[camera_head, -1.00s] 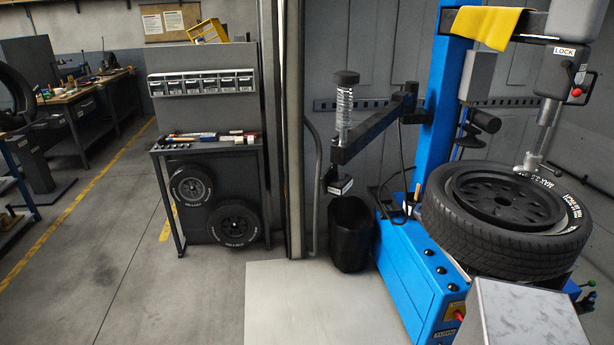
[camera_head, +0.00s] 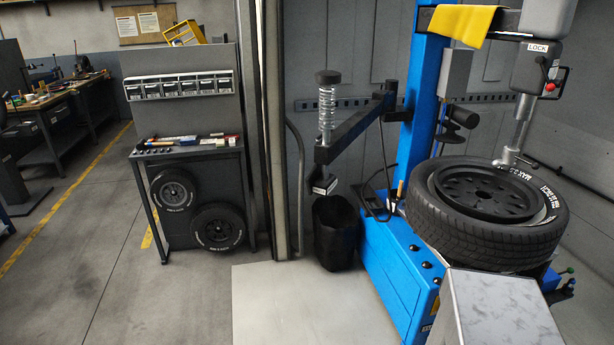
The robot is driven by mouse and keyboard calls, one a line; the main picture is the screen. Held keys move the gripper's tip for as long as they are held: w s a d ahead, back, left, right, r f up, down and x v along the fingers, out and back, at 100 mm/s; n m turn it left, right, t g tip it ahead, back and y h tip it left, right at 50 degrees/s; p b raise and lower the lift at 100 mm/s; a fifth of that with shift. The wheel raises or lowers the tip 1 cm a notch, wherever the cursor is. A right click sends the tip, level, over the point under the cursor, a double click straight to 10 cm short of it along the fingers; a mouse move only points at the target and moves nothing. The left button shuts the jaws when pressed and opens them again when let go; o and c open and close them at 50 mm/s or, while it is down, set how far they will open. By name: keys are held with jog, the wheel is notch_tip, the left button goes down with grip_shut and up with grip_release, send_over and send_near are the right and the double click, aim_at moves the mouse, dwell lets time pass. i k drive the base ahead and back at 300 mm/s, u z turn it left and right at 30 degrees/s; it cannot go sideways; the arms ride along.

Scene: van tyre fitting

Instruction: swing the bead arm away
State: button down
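The bead arm (camera_head: 352,130) is a black jointed arm reaching left from the wall side of the blue tyre changer column (camera_head: 426,90). Its outer end carries an upright spring post (camera_head: 326,108) with a black knob on top and a dark block (camera_head: 323,184) hanging below. That end hangs above and left of the black bin, clear of the tyre (camera_head: 484,240). The tyre lies flat around a black rim (camera_head: 485,193) on the changer. A metal tool head (camera_head: 507,158) comes down at the tyre's far edge. My gripper is not in view.
A black bin (camera_head: 336,240) stands under the arm, beside the blue changer base (camera_head: 395,272). A grey block with a marbled top (camera_head: 505,305) is close in front. A tool stand (camera_head: 190,165) with small wheels is at left.

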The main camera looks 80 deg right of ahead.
aim_at(382, 101)
jog(key=i, duration=1)
jog(key=z, duration=3.65)
jog(key=i, duration=0.1)
jog(key=u, duration=2.15)
